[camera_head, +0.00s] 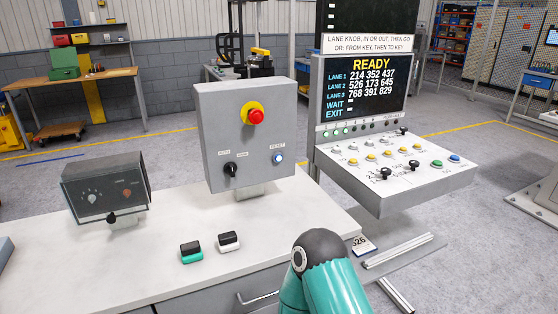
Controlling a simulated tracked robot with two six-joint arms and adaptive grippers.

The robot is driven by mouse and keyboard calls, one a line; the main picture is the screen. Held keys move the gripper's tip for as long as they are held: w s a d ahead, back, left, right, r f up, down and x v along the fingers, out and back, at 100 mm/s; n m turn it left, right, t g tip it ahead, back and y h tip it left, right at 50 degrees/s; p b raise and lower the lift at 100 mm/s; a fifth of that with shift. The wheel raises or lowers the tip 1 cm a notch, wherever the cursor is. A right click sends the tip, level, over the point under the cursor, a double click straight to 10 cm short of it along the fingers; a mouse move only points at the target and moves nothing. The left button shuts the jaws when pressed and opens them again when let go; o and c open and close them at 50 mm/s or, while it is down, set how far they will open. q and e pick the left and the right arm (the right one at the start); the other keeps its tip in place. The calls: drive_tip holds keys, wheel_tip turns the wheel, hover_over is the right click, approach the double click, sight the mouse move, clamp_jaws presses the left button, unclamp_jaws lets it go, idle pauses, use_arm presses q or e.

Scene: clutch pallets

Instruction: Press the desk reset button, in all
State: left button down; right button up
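The desk reset button (278,158) is a small round blue-and-white button under a RESET label. It sits at the lower right of the front face of an upright grey control box (240,125) on the white desk (150,262). The same face carries a red mushroom button (255,116) on a yellow collar and a black selector knob (230,169) at lower left. Nothing covers or touches the reset button. A teal and dark grey link of my own arm rises at the bottom, right of centre. Neither gripper is in view.
A console (370,180) with knobs, coloured buttons and a READY screen (364,85) stands right of the desk. A small dark-faced box (104,188) stands at the desk's left. Two small blocks, black-and-teal (191,253) and black-and-white (229,241), lie on the desk before the control box.

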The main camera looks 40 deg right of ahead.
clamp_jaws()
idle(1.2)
